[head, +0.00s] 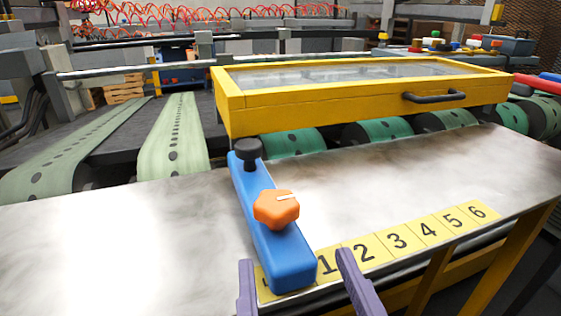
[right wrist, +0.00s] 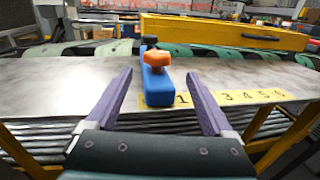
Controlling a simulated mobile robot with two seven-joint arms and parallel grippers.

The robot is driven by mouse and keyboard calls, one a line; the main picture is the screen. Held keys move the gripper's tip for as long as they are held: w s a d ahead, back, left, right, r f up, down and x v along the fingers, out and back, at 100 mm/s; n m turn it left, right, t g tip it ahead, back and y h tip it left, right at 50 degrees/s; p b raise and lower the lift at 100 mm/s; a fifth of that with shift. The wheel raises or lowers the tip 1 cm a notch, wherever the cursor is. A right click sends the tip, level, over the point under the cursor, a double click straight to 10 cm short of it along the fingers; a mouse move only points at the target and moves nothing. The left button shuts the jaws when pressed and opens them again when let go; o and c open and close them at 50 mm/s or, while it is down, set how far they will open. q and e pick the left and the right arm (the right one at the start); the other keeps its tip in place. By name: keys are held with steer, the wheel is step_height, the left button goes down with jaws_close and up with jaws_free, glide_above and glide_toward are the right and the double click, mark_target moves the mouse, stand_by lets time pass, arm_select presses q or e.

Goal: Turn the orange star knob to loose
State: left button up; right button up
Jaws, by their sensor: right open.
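The orange star knob (head: 276,208) sits on top of a blue bar (head: 262,225) that lies on the metal table. A white mark on the knob points to the right in the head view. A black knob (head: 249,150) stands at the bar's far end. In the right wrist view the orange knob (right wrist: 157,60) is ahead, between the two fingers. My right gripper (head: 303,280) is open and empty, with its purple fingers on either side of the bar's near end, short of the knob. It also fills the front of the right wrist view (right wrist: 160,90). My left gripper is not seen.
A yellow number strip (head: 405,240) runs along the table's front edge, right of the bar. A yellow-framed cover (head: 360,95) with a black handle (head: 434,96) stands behind. Green belts (head: 172,140) lie at the back. The metal table top (head: 110,235) is clear on both sides.

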mark_target(280, 221)
steer(key=shift+w+a+n, duration=0.3)
steer(key=shift+w, duration=0.4)
steer(key=w, duration=0.2)
steer(key=w+a, duration=0.1)
steer(key=w, duration=0.2)
steer(key=w+p, duration=0.1)
steer(key=w, duration=0.2)
steer(key=shift+a+f, duration=0.1)
steer(key=shift+a, duration=0.05)
steer(key=c, duration=1.4)
